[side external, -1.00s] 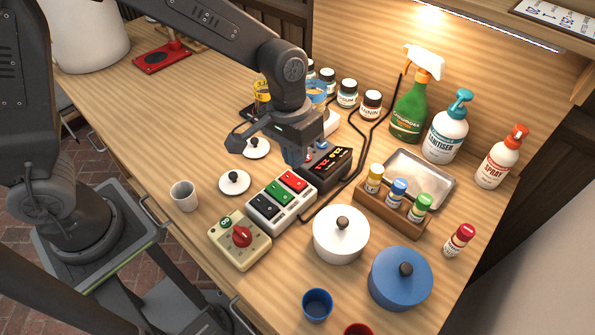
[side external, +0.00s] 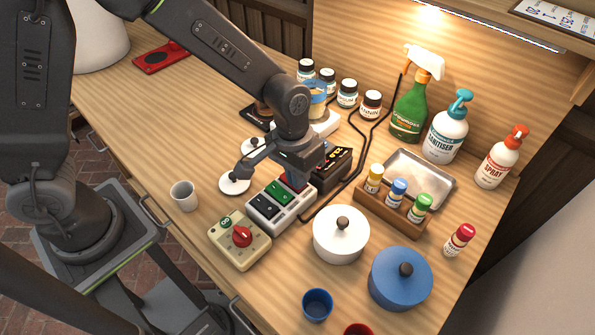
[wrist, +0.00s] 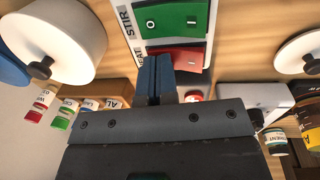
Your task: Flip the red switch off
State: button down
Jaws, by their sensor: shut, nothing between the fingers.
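The switch box (side external: 256,224) is pale, with a row of rocker switches. The red switch (wrist: 187,58) is at the end of the row, beside the green switch (wrist: 170,19). In the wrist view its "I" end shows, and my fingers cover its other end. In the side view my arm mostly hides the red switch. My gripper (side external: 294,184) is shut and empty, pointing down at the red switch; its fingers also show in the wrist view (wrist: 153,75). I cannot tell whether the tips touch the switch.
A beige box with a red knob (side external: 239,241) is in front of the switch box. A white lidded pot (side external: 341,238) stands to the right. A small lid (side external: 235,184) lies to the left.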

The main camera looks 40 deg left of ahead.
jog(key=shift+a+r, duration=0.25)
jog(key=shift+a, duration=0.5)
jog(key=shift+r, duration=0.15)
notch_tip(320, 180, up, 14)
jog(key=d, duration=0.1)
jog(key=shift+d, duration=0.35)
jog(key=s+a+r+t, duration=0.2)
jog(key=s+a, duration=0.5)
jog(key=s+a+r+t+y, duration=0.1)
jog(key=s+a+r+t, duration=0.1)
jog(key=s+a, duration=0.5)
jog(key=shift+a+t, duration=0.8)
